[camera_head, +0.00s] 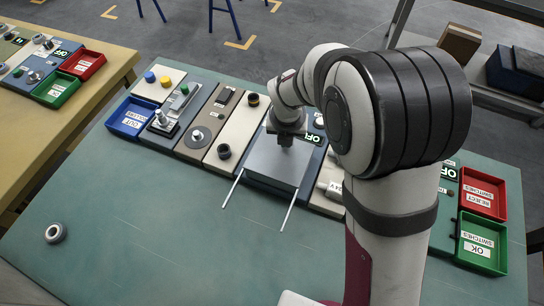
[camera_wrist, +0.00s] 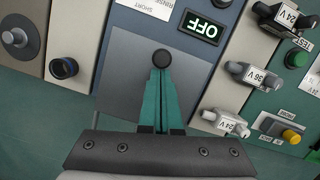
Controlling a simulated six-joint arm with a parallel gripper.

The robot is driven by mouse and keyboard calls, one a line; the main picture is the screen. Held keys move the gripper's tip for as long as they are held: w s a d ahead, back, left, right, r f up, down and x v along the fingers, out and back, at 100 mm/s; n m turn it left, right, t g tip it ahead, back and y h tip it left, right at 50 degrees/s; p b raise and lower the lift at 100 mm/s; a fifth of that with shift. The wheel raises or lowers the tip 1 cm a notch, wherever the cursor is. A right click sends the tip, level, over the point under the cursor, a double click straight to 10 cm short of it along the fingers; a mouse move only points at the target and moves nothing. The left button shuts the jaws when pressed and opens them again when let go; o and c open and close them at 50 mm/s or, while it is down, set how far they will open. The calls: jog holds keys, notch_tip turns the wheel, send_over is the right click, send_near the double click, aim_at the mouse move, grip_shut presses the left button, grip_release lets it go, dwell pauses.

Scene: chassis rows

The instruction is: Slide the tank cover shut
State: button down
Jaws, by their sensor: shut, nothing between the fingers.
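The tank cover is a flat grey plate (camera_head: 274,164) on the middle panel of the chassis row. It also shows in the wrist view (camera_wrist: 122,72). Two thin white rails (camera_head: 232,189) stick out from its front side over the green table. A round black knob (camera_wrist: 162,58) stands on the cover. My gripper (camera_wrist: 161,74) is shut and empty, with its teal fingers just at the knob; I cannot tell whether they touch it.
A panel with an OFF display (camera_wrist: 204,27) lies behind the cover. A blue tray (camera_head: 131,117) is at the left; red (camera_head: 483,193) and green (camera_head: 481,243) trays are at the right. The table front is mostly clear, with a loose ring (camera_head: 55,233).

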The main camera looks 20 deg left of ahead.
aim_at(284, 159)
jog(key=shift+w, duration=0.2)
jog(key=s, duration=0.3)
jog(key=s+d+r, duration=0.1)
jog(key=shift+s, duration=0.15)
jog(key=a+v, duration=0.1)
jog(key=v, duration=0.8)
jog(key=s+d+r+m+g, duration=0.1)
jog(key=s+d+m, duration=0.2)
jog(key=d+m, duration=0.6)
jog(key=s+d+r+m+g, duration=0.15)
jog(key=s+d+m, duration=0.3)
jog(key=m, duration=0.75)
jog(key=s+d+m, duration=0.2)
jog(key=s+m, duration=0.3)
jog(key=m, duration=0.6)
jog(key=s+d+m+y, duration=0.1)
jog(key=s+d+m, duration=0.2)
jog(key=m, duration=0.9)
jog(key=shift+s+d+m, duration=0.3)
jog(key=shift+s, duration=0.8)
jog(key=shift+r+g, duration=0.1)
jog(key=shift+g, duration=0.15)
